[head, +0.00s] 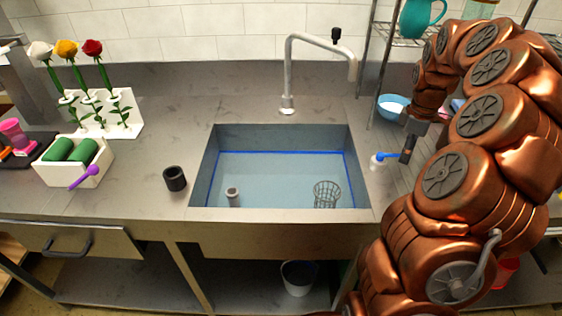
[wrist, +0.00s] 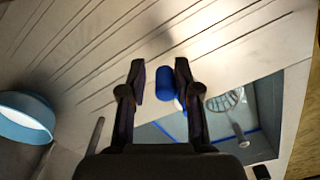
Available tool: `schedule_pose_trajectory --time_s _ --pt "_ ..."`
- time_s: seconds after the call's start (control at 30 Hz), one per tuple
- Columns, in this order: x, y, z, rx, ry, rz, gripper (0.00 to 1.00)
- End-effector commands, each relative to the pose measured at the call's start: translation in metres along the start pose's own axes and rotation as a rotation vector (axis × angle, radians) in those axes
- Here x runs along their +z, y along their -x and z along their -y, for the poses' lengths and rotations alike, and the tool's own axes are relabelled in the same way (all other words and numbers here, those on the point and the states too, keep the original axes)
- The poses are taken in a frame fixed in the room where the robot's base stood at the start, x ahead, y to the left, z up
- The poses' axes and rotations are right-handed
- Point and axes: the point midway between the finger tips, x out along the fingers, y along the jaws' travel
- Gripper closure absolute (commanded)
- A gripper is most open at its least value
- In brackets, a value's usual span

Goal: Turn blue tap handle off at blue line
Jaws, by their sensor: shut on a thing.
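The blue tap handle (head: 387,156) is on a small white base on the counter, right of the sink. My gripper (head: 403,156) reaches down to it from the right. In the wrist view, the blue handle (wrist: 166,83) sits between the fingertips of my gripper (wrist: 160,76), which is shut on it. The sink (head: 212,150) holds pale blue water (head: 270,178). The blue line (head: 285,152) runs around its inner walls, close to the water surface; I cannot tell if they meet exactly. The metal faucet (head: 288,75) arches behind the sink, and no stream shows at its spout.
A wire basket (head: 327,193) and a small grey cylinder (head: 233,197) are in the sink. A black cup (head: 175,179) stands left of it. A blue bowl (head: 392,106) stands behind my gripper by the rack post. Roses stand in a white holder (head: 125,118) at left.

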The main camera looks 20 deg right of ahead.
Motion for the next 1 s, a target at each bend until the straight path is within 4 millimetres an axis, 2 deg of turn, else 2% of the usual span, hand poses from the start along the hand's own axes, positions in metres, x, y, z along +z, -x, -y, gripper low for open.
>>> schedule_pose_trajectory --time_s 0.17,0.2,0.3,0.63,1.0 --pt "-0.003 0.002 -0.003 0.01 0.0 -0.008 0.84" --pt "-0.003 0.002 -0.003 0.011 0.0 -0.008 0.64" --pt "-0.003 0.002 -0.002 0.009 0.0 -0.007 0.54" --pt "-0.001 0.004 -0.001 0.005 -0.002 -0.003 0.54" --pt "0.0 0.033 -0.001 0.004 -0.001 -0.002 0.54"
